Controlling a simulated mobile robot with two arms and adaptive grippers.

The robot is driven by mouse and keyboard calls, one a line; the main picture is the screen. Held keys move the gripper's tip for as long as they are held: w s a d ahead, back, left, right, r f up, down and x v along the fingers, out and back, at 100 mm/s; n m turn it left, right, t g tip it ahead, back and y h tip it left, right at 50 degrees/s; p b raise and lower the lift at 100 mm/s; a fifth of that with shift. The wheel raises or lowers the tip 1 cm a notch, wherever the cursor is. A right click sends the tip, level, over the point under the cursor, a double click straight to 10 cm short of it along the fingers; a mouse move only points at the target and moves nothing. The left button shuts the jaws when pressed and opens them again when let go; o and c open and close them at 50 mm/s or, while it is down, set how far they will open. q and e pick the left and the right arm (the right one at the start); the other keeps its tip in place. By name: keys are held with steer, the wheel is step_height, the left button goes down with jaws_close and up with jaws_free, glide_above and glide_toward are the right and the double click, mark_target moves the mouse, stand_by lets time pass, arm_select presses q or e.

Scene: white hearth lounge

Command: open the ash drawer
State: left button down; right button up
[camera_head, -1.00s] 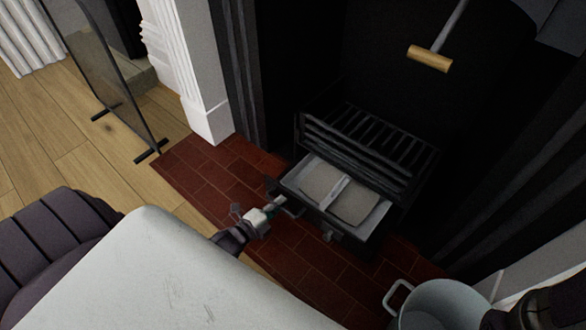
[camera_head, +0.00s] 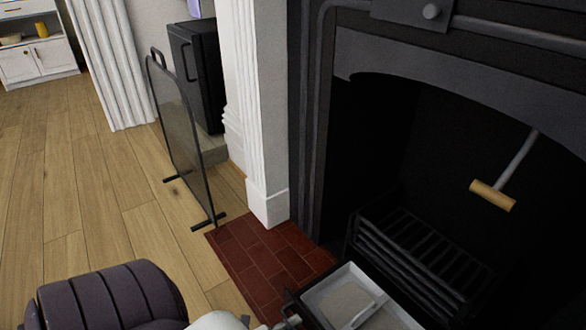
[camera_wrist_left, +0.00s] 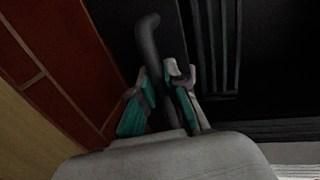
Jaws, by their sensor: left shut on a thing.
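The ash drawer (camera_head: 346,290) stands pulled out from below the black grate (camera_head: 420,262), at the bottom of the head view. It is a dark drawer with a pale inside, a grey bed in it and a light bar lying across. Its lower part is cut off by the picture's edge. My left gripper (camera_head: 289,322) is at the drawer's front left corner, only partly in view. In the left wrist view its teal-padded fingers (camera_wrist_left: 165,82) are closed around the dark bar handle (camera_wrist_left: 148,38). My right gripper is out of view.
Red hearth tiles (camera_head: 265,255) lie left of the drawer. A fire screen (camera_head: 183,140) stands on the wooden floor beside the white fireplace column (camera_head: 265,130). A wooden-ended tool (camera_head: 493,195) is inside the dark fireplace. The floor at left is clear.

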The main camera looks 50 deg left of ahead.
arm_select(q)
steer(key=c, duration=1.2)
jaws_free()
steer(key=v, duration=1.2)
